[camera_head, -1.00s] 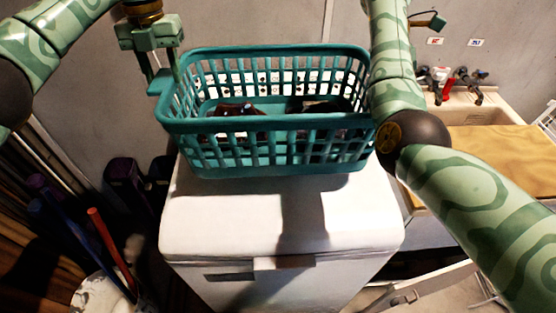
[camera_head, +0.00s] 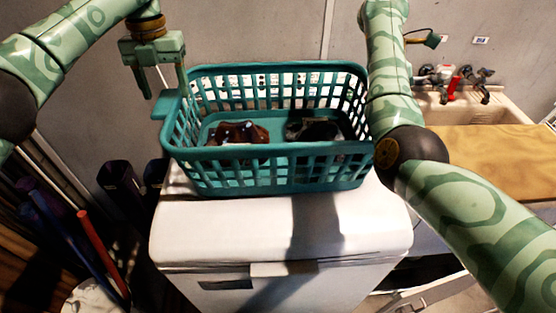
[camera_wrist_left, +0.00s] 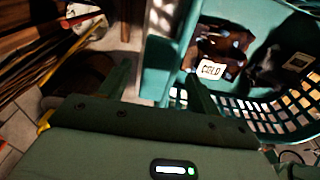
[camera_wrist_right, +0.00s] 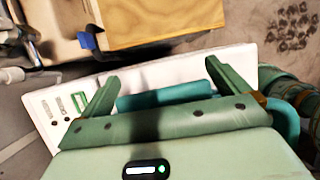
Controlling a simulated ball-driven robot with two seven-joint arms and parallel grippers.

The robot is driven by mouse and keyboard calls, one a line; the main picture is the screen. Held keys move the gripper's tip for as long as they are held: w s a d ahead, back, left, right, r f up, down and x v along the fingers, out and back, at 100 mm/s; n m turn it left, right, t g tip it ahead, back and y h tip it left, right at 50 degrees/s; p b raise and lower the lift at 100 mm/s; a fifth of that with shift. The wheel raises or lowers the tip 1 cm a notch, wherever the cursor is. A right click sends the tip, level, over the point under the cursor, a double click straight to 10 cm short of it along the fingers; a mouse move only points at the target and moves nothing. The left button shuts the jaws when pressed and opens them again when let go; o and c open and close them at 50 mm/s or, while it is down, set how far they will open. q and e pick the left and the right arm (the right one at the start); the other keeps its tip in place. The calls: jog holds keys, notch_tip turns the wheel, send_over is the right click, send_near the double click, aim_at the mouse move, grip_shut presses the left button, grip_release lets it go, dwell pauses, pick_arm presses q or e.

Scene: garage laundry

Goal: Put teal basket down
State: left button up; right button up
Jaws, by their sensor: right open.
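The teal basket (camera_head: 275,178) sits upright on the white lidded appliance (camera_head: 280,228), with brown and dark cloth items (camera_head: 238,132) inside. My left gripper (camera_head: 163,88) is at the basket's left end with its fingers apart. In the left wrist view the fingers (camera_wrist_left: 158,85) stand on either side of the basket's teal end handle, with clear gaps. In the head view my right arm covers the basket's right end, and the right gripper is hidden. In the right wrist view my right gripper (camera_wrist_right: 160,85) is open, with a teal handle part (camera_wrist_right: 165,95) between its fingers.
A sink (camera_head: 470,108) with taps and a wooden board (camera_head: 490,145) stand at the right. Dark bins (camera_head: 122,185) and coloured poles (camera_head: 100,250) stand at the left. The front of the appliance's lid is clear. A grey wall is close behind.

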pick_arm(q)
jog(key=r, duration=0.6)
jog(key=shift+w+d+r, duration=0.15)
jog(key=shift+w+r, duration=0.1)
jog(key=shift+w, duration=0.1)
jog(key=shift+r, duration=0.25)
pick_arm(e)
jog(key=v, duration=1.2)
jog(key=shift+w+d, duration=0.1)
